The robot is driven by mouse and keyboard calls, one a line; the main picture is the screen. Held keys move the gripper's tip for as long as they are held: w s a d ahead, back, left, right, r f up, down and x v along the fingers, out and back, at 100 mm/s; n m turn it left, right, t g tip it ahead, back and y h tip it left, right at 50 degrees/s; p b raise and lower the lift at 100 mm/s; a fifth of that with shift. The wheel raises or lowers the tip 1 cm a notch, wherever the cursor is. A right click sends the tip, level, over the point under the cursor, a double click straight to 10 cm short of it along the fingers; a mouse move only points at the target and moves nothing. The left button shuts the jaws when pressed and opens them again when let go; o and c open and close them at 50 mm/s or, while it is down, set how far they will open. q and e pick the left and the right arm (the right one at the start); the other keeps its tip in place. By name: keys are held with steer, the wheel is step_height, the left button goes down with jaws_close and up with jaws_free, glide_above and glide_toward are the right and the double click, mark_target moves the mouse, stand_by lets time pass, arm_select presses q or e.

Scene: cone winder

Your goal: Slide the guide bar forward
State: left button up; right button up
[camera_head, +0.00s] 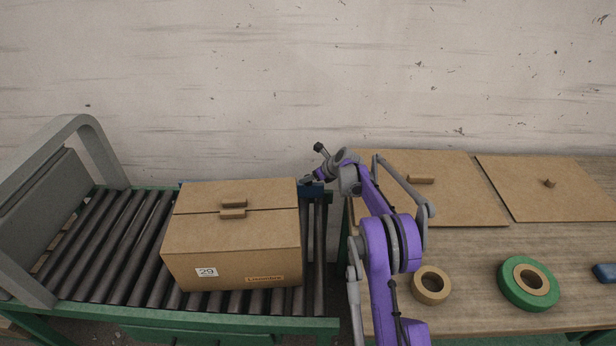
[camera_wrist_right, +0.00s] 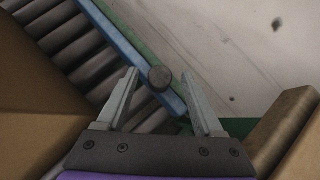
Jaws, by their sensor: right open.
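The blue guide bar (camera_head: 313,189) lies along the far side of the roller conveyor, mostly hidden behind the cardboard box (camera_head: 232,245). In the right wrist view the guide bar (camera_wrist_right: 128,47) runs diagonally and carries a dark round knob (camera_wrist_right: 159,78). My right gripper (camera_wrist_right: 160,75) is open, with the knob showing between its two fingertips; I cannot tell whether either finger touches it. In the head view my right gripper (camera_head: 312,178) is at the bar's right end, just beyond the box's far right corner. My left gripper is not in view.
The box stands on the rollers (camera_head: 120,250), inside a green frame (camera_head: 240,323). A grey arch (camera_head: 90,140) stands at the left. The wooden table (camera_head: 460,300) holds flat boards (camera_head: 450,190), a brown tape roll (camera_head: 431,285) and a green roll (camera_head: 510,290). A wall stands behind.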

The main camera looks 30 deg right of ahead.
steer(key=shift+x, duration=1.1)
jaws_close()
stand_by(0.7)
